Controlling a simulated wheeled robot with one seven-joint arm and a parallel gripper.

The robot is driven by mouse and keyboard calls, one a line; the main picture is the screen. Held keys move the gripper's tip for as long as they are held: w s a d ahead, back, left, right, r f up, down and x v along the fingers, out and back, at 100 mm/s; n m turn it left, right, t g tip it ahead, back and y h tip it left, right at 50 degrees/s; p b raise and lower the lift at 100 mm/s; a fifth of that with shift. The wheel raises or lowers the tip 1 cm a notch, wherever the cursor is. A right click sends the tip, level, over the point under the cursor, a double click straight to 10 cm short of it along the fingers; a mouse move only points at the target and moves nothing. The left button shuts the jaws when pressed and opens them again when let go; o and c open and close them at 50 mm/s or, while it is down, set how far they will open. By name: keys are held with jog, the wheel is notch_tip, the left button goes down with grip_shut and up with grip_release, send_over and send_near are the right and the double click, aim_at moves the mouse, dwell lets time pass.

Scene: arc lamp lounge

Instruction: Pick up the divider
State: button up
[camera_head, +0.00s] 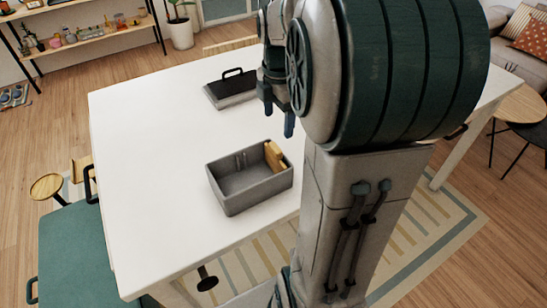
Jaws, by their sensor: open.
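A tan wooden divider (273,156) stands inside a grey open-topped box (226,202), at the box's right end. The box sits on a white table (140,160). My gripper (278,122) shows partly beside my large arm link, above the table and behind the box in the picture. Its fingers point down and it is open, with nothing seen between them. It is apart from the divider. Part of the gripper is hidden by my arm.
A dark lid with a black handle (232,88) lies on the table behind the box. The table's left part is clear. Shelves (85,32) and a plant (180,30) are at the back.

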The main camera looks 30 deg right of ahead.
send_over(275, 147)
jog(key=f, duration=0.4)
jog(key=shift+s+d+f, duration=0.2)
jog(key=shift+s+f, duration=0.05)
jog(key=shift+s, duration=0.05)
jog(key=f, duration=0.2)
jog(key=f+p, duration=0.1)
jog(key=f, duration=0.1)
jog(key=shift+w+a, duration=0.15)
jog(key=shift+w, duration=0.2)
jog(key=shift+f, duration=0.6)
jog(key=c, duration=1.3)
